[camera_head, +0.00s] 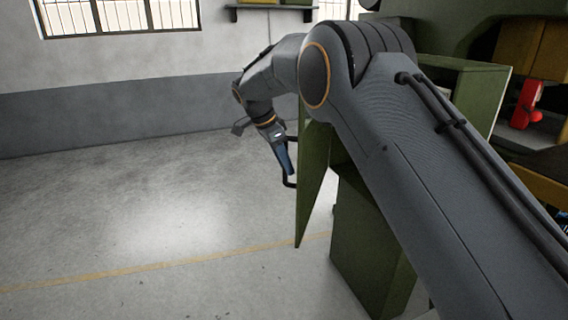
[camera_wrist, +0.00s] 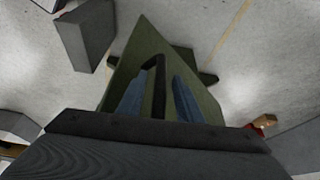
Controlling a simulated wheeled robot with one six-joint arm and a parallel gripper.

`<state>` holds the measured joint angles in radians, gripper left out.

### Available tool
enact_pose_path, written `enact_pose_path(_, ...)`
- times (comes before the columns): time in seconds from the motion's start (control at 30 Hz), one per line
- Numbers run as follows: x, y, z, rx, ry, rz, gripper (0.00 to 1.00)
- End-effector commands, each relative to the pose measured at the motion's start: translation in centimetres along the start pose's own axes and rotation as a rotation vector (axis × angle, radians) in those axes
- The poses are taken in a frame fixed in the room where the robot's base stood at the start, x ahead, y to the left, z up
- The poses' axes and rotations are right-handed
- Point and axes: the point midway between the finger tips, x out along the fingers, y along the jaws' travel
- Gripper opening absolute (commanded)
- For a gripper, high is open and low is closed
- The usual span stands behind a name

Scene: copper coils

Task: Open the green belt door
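The green door (camera_head: 312,180) stands swung out from the green cabinet (camera_head: 365,240), seen at a steep angle. The door also shows in the wrist view (camera_wrist: 148,45). Its black handle (camera_head: 289,184) is on the door's left face. My gripper (camera_head: 286,160) is at the handle, pointing down. In the wrist view, the blue fingers of my gripper (camera_wrist: 158,98) are apart, one on each side of the black handle (camera_wrist: 157,75). A gap shows between the right finger and the handle. My arm hides part of the door's top and the cabinet.
The grey floor (camera_head: 150,220) left of the door is clear, with a yellow line (camera_head: 160,265) across it. A red object (camera_head: 527,103) sits on a shelf at the right. A wall with barred windows (camera_head: 118,15) is behind.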

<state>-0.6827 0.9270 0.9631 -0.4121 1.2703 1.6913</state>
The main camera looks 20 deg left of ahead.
Motion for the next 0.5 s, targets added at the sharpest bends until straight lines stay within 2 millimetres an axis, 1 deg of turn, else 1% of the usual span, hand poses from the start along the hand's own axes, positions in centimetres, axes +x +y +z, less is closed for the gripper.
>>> enact_pose_path(0.17, -1.6, -0.1, 0.0, 0.000, 0.000, -0.004, 0.33)
enact_pose_path(0.3, -3.9, -0.1, 0.1, 0.000, 0.000, -0.004, 0.33)
enact_pose_path(0.5, -6.7, -0.1, 0.1, 0.001, 0.000, -0.002, 0.33)
